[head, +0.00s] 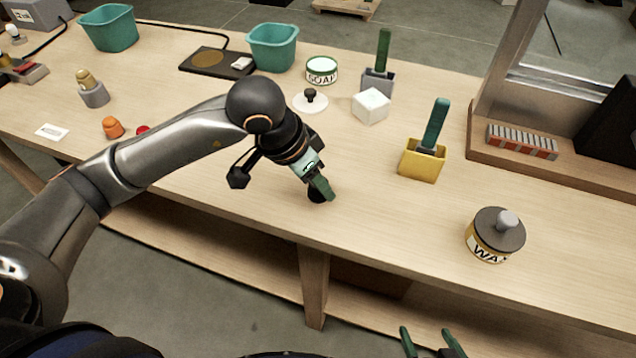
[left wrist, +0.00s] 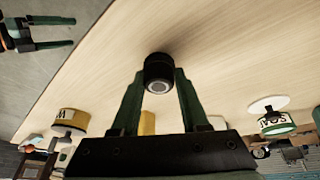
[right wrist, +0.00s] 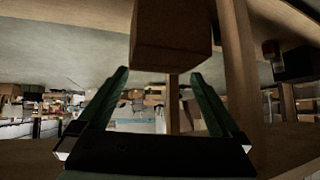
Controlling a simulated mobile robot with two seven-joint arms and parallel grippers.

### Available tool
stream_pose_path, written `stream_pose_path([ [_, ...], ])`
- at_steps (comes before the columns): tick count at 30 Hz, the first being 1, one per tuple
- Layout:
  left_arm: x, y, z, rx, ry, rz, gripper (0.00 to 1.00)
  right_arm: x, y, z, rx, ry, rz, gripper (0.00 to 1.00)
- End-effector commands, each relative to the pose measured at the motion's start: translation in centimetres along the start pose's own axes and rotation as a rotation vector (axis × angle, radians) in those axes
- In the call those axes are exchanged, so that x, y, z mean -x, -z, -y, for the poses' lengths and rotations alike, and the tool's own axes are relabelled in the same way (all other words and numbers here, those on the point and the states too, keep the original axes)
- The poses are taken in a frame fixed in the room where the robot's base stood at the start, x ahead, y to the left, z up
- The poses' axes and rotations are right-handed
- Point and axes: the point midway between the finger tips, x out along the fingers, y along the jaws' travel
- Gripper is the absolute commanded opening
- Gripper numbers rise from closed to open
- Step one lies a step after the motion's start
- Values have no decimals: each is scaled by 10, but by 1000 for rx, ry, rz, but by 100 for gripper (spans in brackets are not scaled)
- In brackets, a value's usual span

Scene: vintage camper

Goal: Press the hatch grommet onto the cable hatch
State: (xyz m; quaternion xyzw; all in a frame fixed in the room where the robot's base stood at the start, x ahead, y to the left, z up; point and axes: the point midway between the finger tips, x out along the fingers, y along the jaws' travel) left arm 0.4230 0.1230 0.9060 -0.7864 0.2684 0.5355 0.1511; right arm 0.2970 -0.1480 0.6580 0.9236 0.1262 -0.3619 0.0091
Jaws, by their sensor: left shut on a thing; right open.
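My left gripper (head: 322,190) is near the front edge of the bench, pointing down. In the left wrist view its green fingers (left wrist: 160,92) are shut on a black cylindrical piece with a pale round end, which I take for the hatch grommet (left wrist: 159,72). In the head view the grommet (head: 316,196) is mostly hidden by the fingers. It is at or just above the bench top; I cannot tell if it touches. The cable hatch cannot be made out. My right gripper (head: 432,343) is open and empty, below the bench front; its fingers show in the right wrist view (right wrist: 165,95).
On the bench (head: 240,200) stand a yellow holder (head: 422,162), a wax tin (head: 494,238), a white cube (head: 371,106), a white lid (head: 310,101), a soap tin (head: 321,71) and teal bins (head: 271,48).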

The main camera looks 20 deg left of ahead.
Motion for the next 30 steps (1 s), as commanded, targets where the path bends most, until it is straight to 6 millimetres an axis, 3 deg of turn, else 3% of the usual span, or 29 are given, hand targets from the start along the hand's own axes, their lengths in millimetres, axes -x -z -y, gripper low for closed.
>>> stream_pose_path([
  [5,27,10,-3,-5,5,-8,0,-2,-2,1,0,2,3,100],
  [11,89,-3,-35,-9,6,-12,0,-1,-1,2,0,5,3,100],
  [18,136,-43,-81,-12,5,-9,0,-3,-2,3,0,8,2,100],
  [24,139,-51,-89,0,0,-6,0,-23,-22,8,2,24,15,100],
  [30,146,-55,-94,1,1,-3,0,-26,-15,11,8,33,0,100],
])
